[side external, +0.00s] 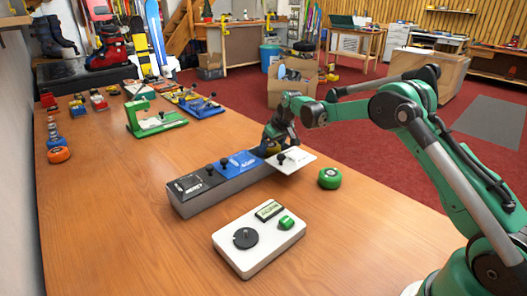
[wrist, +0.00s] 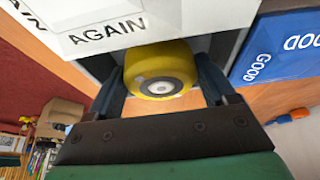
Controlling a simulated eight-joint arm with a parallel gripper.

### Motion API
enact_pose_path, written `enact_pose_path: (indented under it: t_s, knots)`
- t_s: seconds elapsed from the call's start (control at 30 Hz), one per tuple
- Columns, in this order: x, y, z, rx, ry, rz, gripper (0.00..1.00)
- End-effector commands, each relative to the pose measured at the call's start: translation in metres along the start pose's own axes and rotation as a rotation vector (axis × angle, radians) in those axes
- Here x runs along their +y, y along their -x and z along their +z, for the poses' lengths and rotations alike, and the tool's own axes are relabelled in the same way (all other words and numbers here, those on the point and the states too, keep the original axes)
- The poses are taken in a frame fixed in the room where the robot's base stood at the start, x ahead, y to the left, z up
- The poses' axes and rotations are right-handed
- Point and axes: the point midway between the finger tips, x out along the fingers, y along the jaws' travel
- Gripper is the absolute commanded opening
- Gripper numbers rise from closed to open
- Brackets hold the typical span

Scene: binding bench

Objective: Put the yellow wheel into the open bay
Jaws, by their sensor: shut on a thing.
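The yellow wheel (wrist: 158,72) has a pale hub. My gripper (wrist: 163,88) is shut on it, one finger on each side. In the side view my gripper (side external: 276,141) is low at the back of a long grey box (side external: 215,194), and only a little yellow shows there. The box has black, blue (side external: 238,164) and white (side external: 292,159) lids with knobs. In the wrist view the white lid (wrist: 125,30) reads AGAIN and the blue one (wrist: 285,45) GOOD. The wheel is close to the white section, its top edge against a dark gap. I cannot tell whether it is inside the bay.
A green wheel (side external: 329,178) lies right of the box. A white panel with a black dial (side external: 246,238) stands in front. A green stand (side external: 155,122) and small coloured items are farther back. The table's left front is clear.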

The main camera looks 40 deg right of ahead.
Motion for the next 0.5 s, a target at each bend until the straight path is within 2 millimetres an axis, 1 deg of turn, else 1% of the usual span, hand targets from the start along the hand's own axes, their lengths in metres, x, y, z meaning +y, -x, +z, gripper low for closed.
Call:
enact_pose_path:
  t_s: [0.27, 0.5]
  knots:
    - [0.0, -0.0006, 0.0002, 0.0, 0.0, 0.0, 0.1]
    - [0.0, -0.0058, 0.0023, 0.0, 0.0, 0.0, 0.1]
